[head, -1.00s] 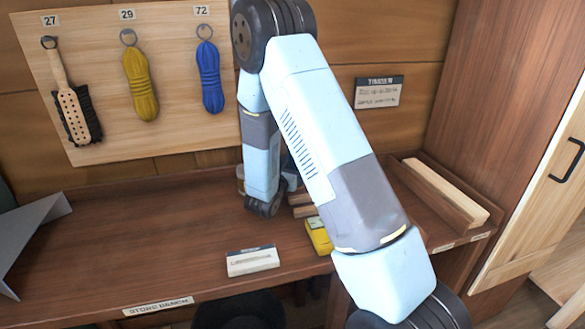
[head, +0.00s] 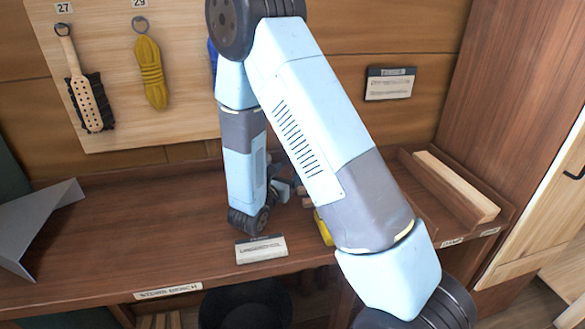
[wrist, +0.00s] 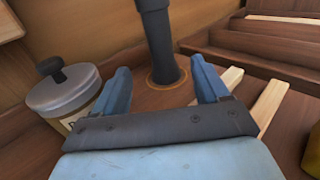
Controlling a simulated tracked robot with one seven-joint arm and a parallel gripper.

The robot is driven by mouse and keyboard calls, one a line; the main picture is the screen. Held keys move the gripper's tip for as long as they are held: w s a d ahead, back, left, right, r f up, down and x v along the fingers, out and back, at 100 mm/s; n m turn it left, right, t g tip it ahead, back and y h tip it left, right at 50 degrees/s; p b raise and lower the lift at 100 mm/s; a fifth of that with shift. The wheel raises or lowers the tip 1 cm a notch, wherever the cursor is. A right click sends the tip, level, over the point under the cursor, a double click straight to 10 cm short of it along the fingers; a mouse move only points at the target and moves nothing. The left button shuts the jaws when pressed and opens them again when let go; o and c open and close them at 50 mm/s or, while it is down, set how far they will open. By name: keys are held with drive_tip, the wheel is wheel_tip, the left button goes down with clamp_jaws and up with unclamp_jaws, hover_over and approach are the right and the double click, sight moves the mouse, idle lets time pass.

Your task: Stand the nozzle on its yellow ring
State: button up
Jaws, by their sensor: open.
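The nozzle (wrist: 158,45) is a dark, slim piece standing upright on the bench in the wrist view, its top cut off by the frame edge. The yellow ring (wrist: 150,79) shows as a thin line on the bench around the nozzle's foot. My gripper (wrist: 162,70) is open, with its two blue fingers apart on either side of the nozzle's lower part; I see no contact. In the head view my arm hides the nozzle and ring.
A lidded jar (wrist: 66,92) stands close to the left finger. Pale wooden strips (wrist: 268,103) lie near the right finger. A yellow object (head: 323,228) is partly behind my arm.

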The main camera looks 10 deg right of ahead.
drive_tip(key=shift+s+a, duration=0.25)
drive_tip(key=shift+s+d+r, duration=0.1)
drive_tip(key=shift+r, duration=0.1)
drive_tip(key=s+d+r+m+g, duration=1.3)
drive_tip(key=s+d+m, duration=0.1)
drive_tip(key=s+m, duration=0.15)
drive_tip(key=s+a+r+m+t+y, duration=0.5)
drive_tip(key=s+a+r+m+y, duration=0.1)
drive_tip(key=s+r+m+y, duration=0.5)
drive_tip(key=shift+s+a+r+m+y, duration=0.15)
drive_tip(key=shift+s+a+m+y, duration=0.25)
drive_tip(key=shift+s+m, duration=0.3)
